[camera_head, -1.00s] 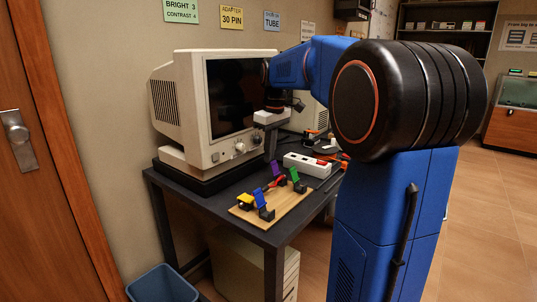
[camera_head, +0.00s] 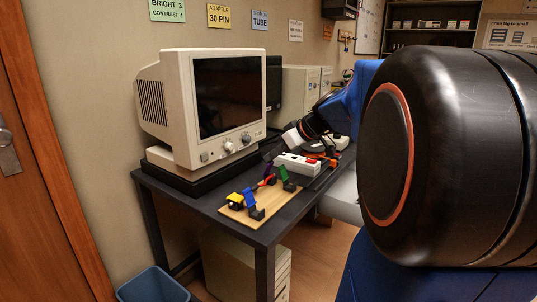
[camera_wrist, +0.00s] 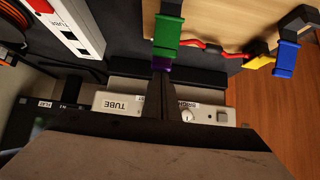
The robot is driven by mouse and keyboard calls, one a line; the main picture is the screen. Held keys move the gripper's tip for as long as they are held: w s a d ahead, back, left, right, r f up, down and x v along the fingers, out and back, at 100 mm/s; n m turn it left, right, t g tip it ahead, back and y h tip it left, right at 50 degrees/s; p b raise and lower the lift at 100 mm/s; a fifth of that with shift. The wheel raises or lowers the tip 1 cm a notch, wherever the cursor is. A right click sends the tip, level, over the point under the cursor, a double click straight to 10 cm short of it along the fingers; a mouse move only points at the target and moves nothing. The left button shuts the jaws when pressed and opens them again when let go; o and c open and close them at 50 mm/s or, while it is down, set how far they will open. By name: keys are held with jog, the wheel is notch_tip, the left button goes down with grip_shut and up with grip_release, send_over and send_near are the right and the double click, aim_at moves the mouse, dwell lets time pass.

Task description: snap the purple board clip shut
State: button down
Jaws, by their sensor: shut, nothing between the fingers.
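My gripper (camera_wrist: 160,76) is shut and empty. The body of my gripper also shows in the head view, above and behind the board.
A blue clip (camera_head: 249,197), a yellow clip (camera_head: 234,199) and a red wire (camera_wrist: 205,44) are also on the board. A white power strip (camera_head: 297,163) lies to the right of the board. A large monitor (camera_head: 165,95) stands to the left on the dark table (camera_head: 205,203).

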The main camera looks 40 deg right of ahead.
jog(key=shift+s+d+f+t, duration=0.1)
jog(key=shift+s+t, duration=0.2)
jog(key=shift+t, duration=0.1)
jog(key=shift+s+d+f, duration=0.2)
jog(key=shift+s+f, duration=0.15)
jog(key=shift+s, duration=0.25)
jog(key=shift+r, duration=0.8)
jog(key=v, duration=1.7)
jog(key=shift+d, duration=0.25)
